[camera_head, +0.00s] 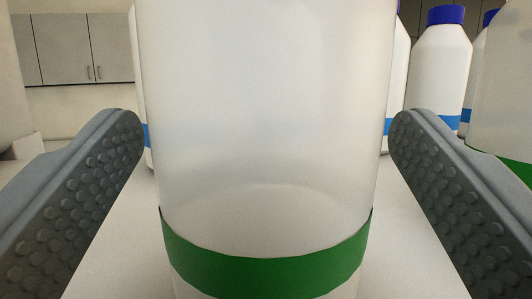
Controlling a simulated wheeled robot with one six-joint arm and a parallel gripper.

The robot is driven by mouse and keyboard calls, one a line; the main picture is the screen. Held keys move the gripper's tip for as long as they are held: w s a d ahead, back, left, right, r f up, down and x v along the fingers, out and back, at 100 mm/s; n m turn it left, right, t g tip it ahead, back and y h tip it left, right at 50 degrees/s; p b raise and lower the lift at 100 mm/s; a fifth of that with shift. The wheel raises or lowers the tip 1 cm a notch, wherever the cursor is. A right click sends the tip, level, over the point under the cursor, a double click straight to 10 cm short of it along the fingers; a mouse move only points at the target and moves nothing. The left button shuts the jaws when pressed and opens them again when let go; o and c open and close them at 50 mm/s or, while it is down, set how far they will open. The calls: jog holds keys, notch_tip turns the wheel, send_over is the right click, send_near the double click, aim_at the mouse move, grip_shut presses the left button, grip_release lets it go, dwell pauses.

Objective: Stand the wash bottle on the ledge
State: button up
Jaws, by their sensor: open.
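A large translucent white bottle with a green band (268,262) fills the middle of the view, close up. It looks upright; its top and base are out of frame. Whether it is the wash bottle I cannot tell for sure, as no cap or spout shows. My gripper (265,130) is open, with one grey studded finger on each side of this bottle. A gap shows between each finger and the bottle. The ledge cannot be made out for certain; a pale flat surface (110,240) shows below and beside the bottle.
White bottles with blue caps and blue bands, such as one at the right (440,75), stand behind. Another green-banded bottle (510,115) is close to my right finger at the right edge. Grey wall cabinets (65,50) are at the far left.

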jog(key=d+v, duration=0.1)
jog(key=v, duration=1.1)
jog(key=shift+a, duration=0.45)
jog(key=shift+r, duration=0.15)
jog(key=s+f+n+g+y, duration=0.1)
jog(key=s+f, duration=0.6)
jog(key=s, duration=0.3)
jog(key=s+f+g+y, duration=0.1)
jog(key=s+f, duration=0.6)
jog(key=s, duration=0.3)
jog(key=s+f+g, duration=0.1)
jog(key=s+f, duration=0.7)
jog(key=f, duration=0.2)
jog(key=s+d+f+g, duration=0.1)
jog(key=s+f+g, duration=0.1)
jog(key=s+f, duration=0.6)
notch_tip(320, 180, down, 4)
jog(key=shift+s+d+r, duration=0.2)
jog(key=shift+s+d, duration=0.05)
jog(key=shift+s, duration=0.15)
